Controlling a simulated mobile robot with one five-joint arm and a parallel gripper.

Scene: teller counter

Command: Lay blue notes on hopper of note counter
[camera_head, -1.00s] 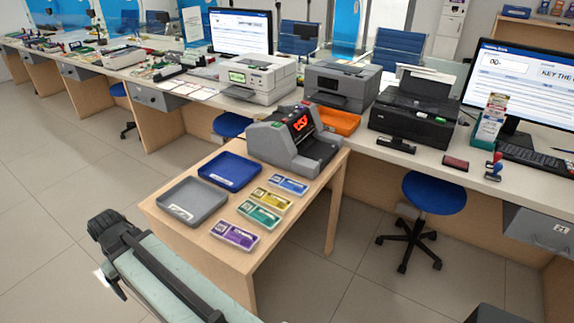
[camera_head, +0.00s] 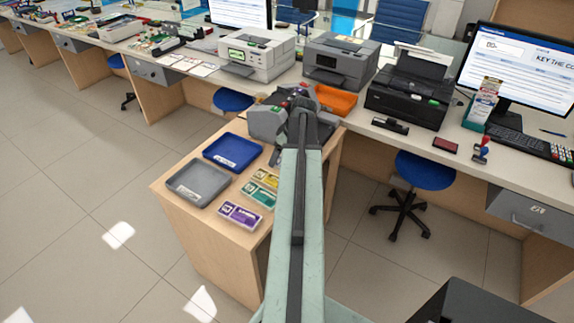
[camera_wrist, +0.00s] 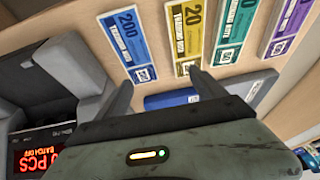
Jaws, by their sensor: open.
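The blue notes (camera_wrist: 130,48) lie flat on the small wooden table in the wrist view, marked 200; my arm hides them in the head view. The grey note counter (camera_head: 266,124) stands at the table's far end, partly hidden by my arm. Its side and red display (camera_wrist: 40,155) show at the left of the wrist view. My gripper (camera_wrist: 163,91) is open and empty. In the wrist picture its fingertips sit just below the blue and yellow notes, apart from them.
Yellow (camera_wrist: 187,40), teal (camera_wrist: 236,32) and purple notes (camera_head: 240,214) lie in a row beside the blue ones. A blue tray (camera_head: 232,152) and a grey tray (camera_head: 198,185) occupy the table's left side. An orange tray (camera_head: 337,100) is on the counter behind.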

